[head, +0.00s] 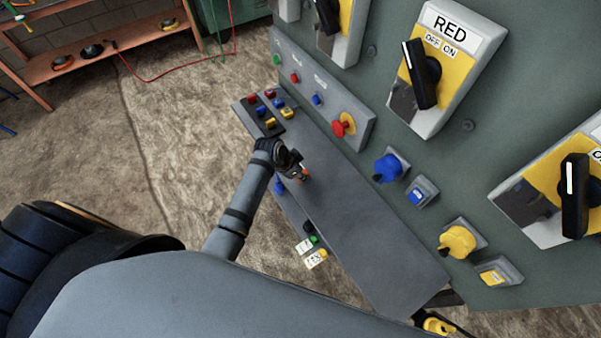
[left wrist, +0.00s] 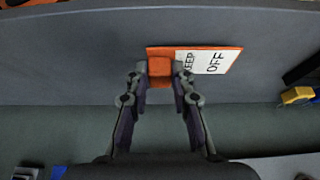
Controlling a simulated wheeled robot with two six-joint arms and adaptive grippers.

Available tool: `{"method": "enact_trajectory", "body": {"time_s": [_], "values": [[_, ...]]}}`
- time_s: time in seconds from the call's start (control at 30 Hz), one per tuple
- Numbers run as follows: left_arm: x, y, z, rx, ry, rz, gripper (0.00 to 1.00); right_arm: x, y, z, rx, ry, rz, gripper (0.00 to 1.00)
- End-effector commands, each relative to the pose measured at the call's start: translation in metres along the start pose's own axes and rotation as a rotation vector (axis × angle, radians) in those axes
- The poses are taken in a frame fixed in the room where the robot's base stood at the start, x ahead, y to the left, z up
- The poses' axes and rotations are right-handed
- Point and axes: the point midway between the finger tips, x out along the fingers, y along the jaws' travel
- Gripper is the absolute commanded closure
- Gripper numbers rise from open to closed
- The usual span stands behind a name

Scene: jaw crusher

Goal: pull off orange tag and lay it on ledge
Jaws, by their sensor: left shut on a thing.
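The orange tag (left wrist: 194,50) has a white label reading "KEEP OFF". In the left wrist view it lies across the grey ledge surface (left wrist: 70,60), its orange end between my fingertips and the label to the right. My left gripper (left wrist: 162,80) is shut on that orange end. In the head view my left gripper (head: 294,168) is over the grey ledge (head: 350,225), with a bit of orange at its tips. I cannot tell whether the tag touches the ledge. My right gripper is not in view.
The ledge's middle is bare.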

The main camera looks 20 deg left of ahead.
Motion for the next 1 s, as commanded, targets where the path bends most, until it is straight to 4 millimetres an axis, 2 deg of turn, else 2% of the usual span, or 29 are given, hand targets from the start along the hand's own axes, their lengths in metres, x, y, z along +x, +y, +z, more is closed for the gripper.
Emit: {"method": "enact_trajectory", "body": {"time_s": [0.5,0.53,0.7,1.0], "values": [[0.0098,-0.0001,0.0044,0.0,0.0,0.0,1.0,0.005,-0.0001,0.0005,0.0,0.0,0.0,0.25],[0.0091,-0.0001,0.004,0.0,0.001,0.0,0.73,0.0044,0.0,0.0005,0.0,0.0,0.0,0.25],[0.009,-0.0001,0.004,0.0,0.0,0.0,0.5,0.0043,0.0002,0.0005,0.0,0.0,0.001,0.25],[0.0077,-0.0002,0.0041,0.0,0.0,0.0,0.5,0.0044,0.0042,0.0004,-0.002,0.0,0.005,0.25]]}}
